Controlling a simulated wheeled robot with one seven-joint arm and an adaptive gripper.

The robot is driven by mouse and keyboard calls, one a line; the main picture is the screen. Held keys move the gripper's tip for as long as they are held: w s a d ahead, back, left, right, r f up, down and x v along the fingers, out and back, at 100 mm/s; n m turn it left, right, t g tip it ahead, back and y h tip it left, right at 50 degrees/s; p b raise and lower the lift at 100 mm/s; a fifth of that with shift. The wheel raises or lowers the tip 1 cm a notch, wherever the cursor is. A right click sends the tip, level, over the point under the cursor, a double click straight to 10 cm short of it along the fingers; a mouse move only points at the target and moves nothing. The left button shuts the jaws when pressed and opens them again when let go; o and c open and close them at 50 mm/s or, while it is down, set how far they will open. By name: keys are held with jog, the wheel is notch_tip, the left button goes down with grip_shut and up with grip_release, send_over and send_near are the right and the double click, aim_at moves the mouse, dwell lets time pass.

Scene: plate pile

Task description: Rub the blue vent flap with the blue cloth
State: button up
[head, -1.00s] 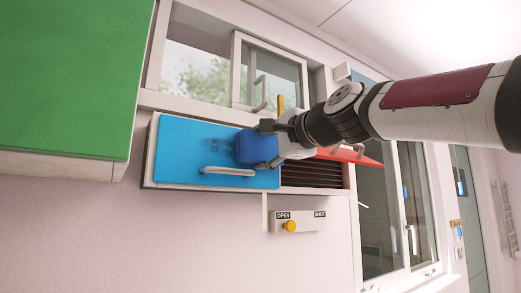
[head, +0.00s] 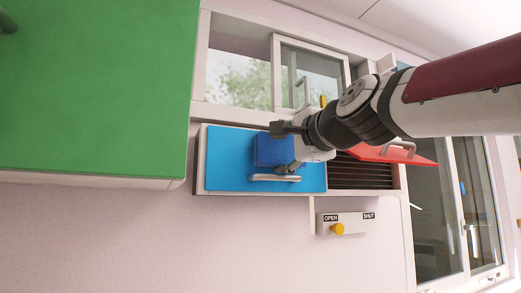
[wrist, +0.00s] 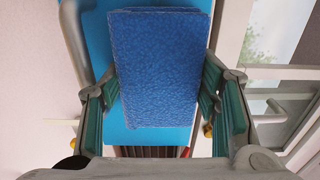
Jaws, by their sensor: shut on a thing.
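The blue vent flap (head: 228,160) is a flat panel with a pale handle (head: 274,178) on the wall below the window. My gripper (head: 284,150) is shut on the blue cloth (head: 270,151), a thick darker-blue block. The cloth lies in front of the flap's middle, just above the handle, and appears against its face; exact contact is hard to tell. In the wrist view the cloth (wrist: 160,70) sits between my two fingers, with the flap (wrist: 101,35) behind it. The flap surface behind the cloth is hidden; no dark marks show on its visible part.
A large green cabinet (head: 95,85) juts out at upper left. A raised red flap (head: 390,154) and dark slatted vent (head: 362,175) are right of the blue flap. An OPEN/SHUT slider with a yellow knob (head: 338,229) is below. The window (head: 240,68) is above.

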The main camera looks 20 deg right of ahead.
aim_at(245, 149)
jog(key=shift+a+p, duration=2.2)
jog(key=shift+a, duration=1.5)
jog(key=shift+s+p, duration=0.4)
jog(key=shift+s, duration=2.6)
jog(key=s, duration=0.3)
